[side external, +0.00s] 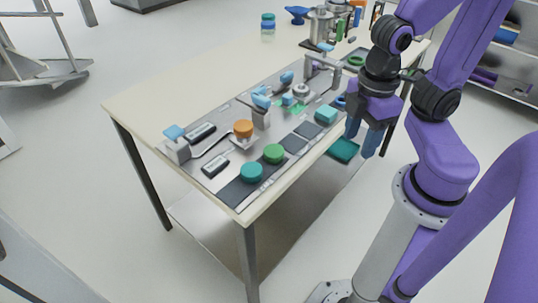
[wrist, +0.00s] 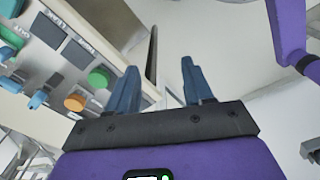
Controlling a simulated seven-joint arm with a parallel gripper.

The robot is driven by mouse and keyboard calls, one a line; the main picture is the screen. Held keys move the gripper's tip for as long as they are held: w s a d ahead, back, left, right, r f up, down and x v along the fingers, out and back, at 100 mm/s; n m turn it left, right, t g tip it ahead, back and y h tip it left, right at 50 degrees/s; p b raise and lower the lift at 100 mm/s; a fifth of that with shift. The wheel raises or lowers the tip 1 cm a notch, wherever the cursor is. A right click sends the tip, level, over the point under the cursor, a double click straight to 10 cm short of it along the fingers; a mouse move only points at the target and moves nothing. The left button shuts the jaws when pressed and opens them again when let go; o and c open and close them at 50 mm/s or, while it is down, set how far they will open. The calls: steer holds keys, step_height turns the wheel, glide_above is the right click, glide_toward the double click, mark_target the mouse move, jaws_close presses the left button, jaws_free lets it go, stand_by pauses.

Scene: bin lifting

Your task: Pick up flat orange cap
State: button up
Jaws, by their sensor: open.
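The flat orange cap (side external: 243,128) sits on a pale holder in the middle of the grey panel on the table in the side view. It also shows at the left in the wrist view (wrist: 75,102). My gripper (side external: 366,143) hangs beyond the table's right edge in the side view, apart from the cap and well to its right. In the wrist view its two blue fingers (wrist: 158,75) are spread with nothing between them. The gap between them looks onto the floor, past the table edge.
A green cap (side external: 273,153) and a teal cap (side external: 251,172) are near the orange cap. A light blue block (side external: 325,116) and blue-handled fixtures (side external: 261,98) stand on the panel. The bare table top (side external: 190,98) is clear at the left.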

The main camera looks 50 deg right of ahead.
stand_by(0.4)
steer(key=o, duration=0.8)
steer(key=shift+w, duration=0.1)
steer(key=w+a+r, duration=0.2)
steer(key=w+a, duration=0.2)
steer(key=w, duration=0.3)
steer(key=n, duration=0.4)
glide_above(242, 125)
steer(key=f, duration=0.9)
steer(key=shift+w+a+f, duration=0.15)
steer(key=shift+w+f, duration=0.05)
steer(key=shift+f, duration=0.2)
steer(key=shift+s+f, duration=0.15)
steer(key=shift+f, duration=1.25)
steer(key=shift+s+f, duration=0.1)
steer(key=shift+f, duration=1.25)
